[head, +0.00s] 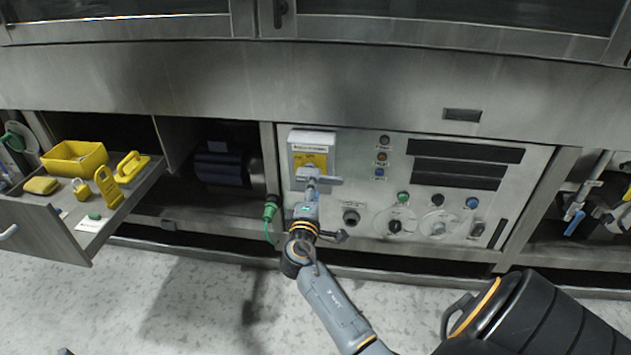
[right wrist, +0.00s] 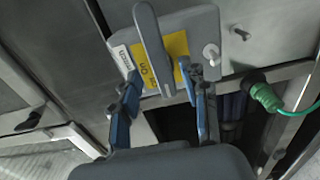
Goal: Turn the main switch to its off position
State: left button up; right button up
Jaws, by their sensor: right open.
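The main switch is a grey box (head: 328,148) with a yellow label, at the upper left of the control panel. In the right wrist view the box (right wrist: 204,25) carries a long grey handle (right wrist: 151,45) across its front, and the word "On" shows on the yellow label. My right gripper (head: 309,189) is in front of the switch, reaching up from below. In the right wrist view the gripper (right wrist: 160,72) is open, with the lower part of the handle between its two blue-grey fingers. I cannot tell whether either finger touches the handle. My left gripper is not seen.
The control panel (head: 385,215) has several buttons and knobs. A green plug (head: 270,208) with a green cable hangs close left of my gripper. An open drawer (head: 45,228) at left holds yellow lockout items. Pipes (head: 588,200) are at far right.

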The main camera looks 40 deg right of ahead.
jog(key=v, duration=0.7)
jog(key=shift+s+a, duration=0.15)
jog(key=shift+a, duration=0.1)
